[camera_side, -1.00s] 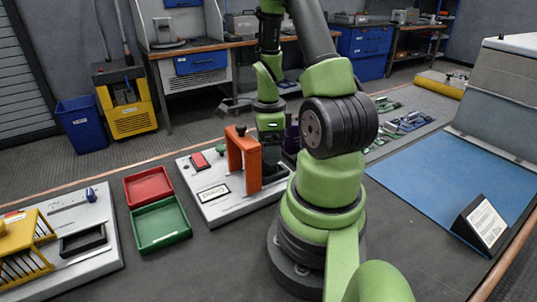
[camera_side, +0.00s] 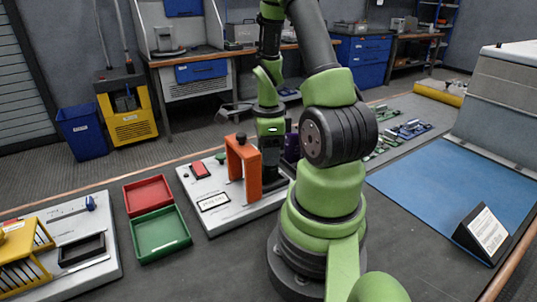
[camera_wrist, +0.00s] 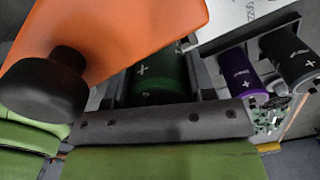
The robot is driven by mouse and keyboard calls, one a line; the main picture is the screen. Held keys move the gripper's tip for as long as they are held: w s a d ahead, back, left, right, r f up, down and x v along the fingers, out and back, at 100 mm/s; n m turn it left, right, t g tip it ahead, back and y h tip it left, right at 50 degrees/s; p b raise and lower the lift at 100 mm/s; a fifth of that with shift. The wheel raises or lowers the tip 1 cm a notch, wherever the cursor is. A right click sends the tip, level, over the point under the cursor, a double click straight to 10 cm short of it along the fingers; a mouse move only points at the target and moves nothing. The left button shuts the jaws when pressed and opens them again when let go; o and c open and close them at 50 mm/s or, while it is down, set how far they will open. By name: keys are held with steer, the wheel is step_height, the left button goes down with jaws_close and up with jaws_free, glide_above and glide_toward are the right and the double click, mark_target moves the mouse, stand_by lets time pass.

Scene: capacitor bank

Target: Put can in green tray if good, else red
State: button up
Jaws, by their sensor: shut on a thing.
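In the side view my gripper (camera_side: 271,160) points down just behind and right of the orange arch (camera_side: 235,168) on a white test board (camera_side: 215,218). The arch partly hides its fingers. In the wrist view a dark green can (camera_wrist: 160,75) with a plus mark sits between my fingers, and my gripper is shut on it. The orange arch and its black knob (camera_wrist: 45,85) cover the left of that view. The green tray (camera_side: 160,234) and the red tray (camera_side: 148,195) stand left of the board. I see nothing in either tray.
A purple can (camera_wrist: 240,75) and a dark grey can (camera_wrist: 290,60) stand to the right in the wrist view. The board bears a red block (camera_side: 199,169) and a label plate (camera_side: 213,201). A yellow rack (camera_side: 22,255) stands far left.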

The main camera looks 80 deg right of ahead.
step_height(320, 180, up, 10)
steer(key=shift+f, duration=0.15)
step_height(320, 180, up, 11)
steer(key=n, duration=1.8)
glide_above(161, 234)
step_height(161, 234, down, 20)
steer(key=shift+f, duration=2.15)
steer(key=shift+f, duration=0.1)
steer(key=o, duration=1.1)
steer(key=shift+c, duration=0.2)
